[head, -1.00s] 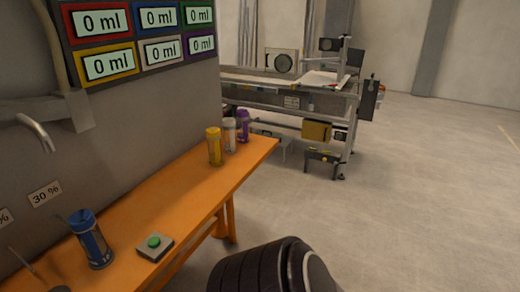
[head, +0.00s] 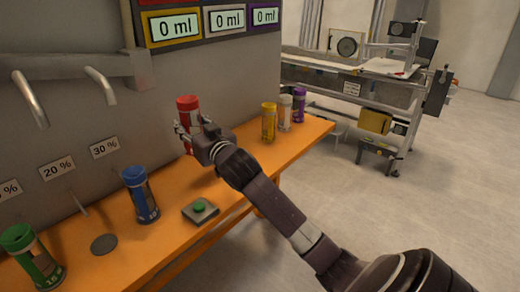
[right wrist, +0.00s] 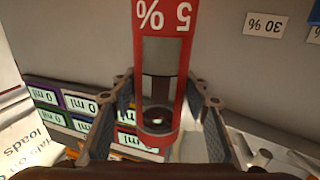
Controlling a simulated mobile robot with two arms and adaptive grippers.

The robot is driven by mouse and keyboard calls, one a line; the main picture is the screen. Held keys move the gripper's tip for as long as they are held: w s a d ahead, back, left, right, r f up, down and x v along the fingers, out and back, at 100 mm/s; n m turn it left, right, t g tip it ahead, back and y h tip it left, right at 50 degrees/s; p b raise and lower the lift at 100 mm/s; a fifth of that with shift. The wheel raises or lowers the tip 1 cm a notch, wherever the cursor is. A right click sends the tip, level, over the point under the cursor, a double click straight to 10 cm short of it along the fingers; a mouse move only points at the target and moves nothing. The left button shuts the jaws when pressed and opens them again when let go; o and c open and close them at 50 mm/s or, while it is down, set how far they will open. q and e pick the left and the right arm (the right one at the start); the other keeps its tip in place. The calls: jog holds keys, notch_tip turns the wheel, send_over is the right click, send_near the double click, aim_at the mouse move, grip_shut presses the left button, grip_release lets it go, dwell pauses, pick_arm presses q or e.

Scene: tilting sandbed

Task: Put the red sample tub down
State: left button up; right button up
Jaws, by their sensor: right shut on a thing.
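The red sample tub (head: 187,105) is upright between the fingers of my right gripper (head: 189,134) in the head view, over the back part of the orange table (head: 178,192). I cannot tell whether its base touches the table. In the right wrist view the tub (right wrist: 163,80) shows an upside-down "5 %" label, with the fingers of my right gripper (right wrist: 163,110) on both sides. The right gripper is shut on it and hides part of its body. My left gripper is not in view.
A green tub (head: 32,256) is far left. Yellow (head: 268,122), white (head: 284,113) and purple (head: 299,105) tubs stand at the right end. Spouts (head: 100,85) jut from the wall.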

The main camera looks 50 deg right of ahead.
jog(key=w+d+r, duration=0.1)
jog(key=d+r, duration=0.3)
jog(key=shift+m+h, duration=0.3)
jog(key=shift+h, duration=0.1)
notch_tip(320, 180, down, 20)
jog(key=shift+w+d+r, duration=0.1)
jog(key=shift+d+r, duration=0.05)
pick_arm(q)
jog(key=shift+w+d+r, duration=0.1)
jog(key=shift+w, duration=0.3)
pick_arm(e)
jog(key=o, duration=1.4)
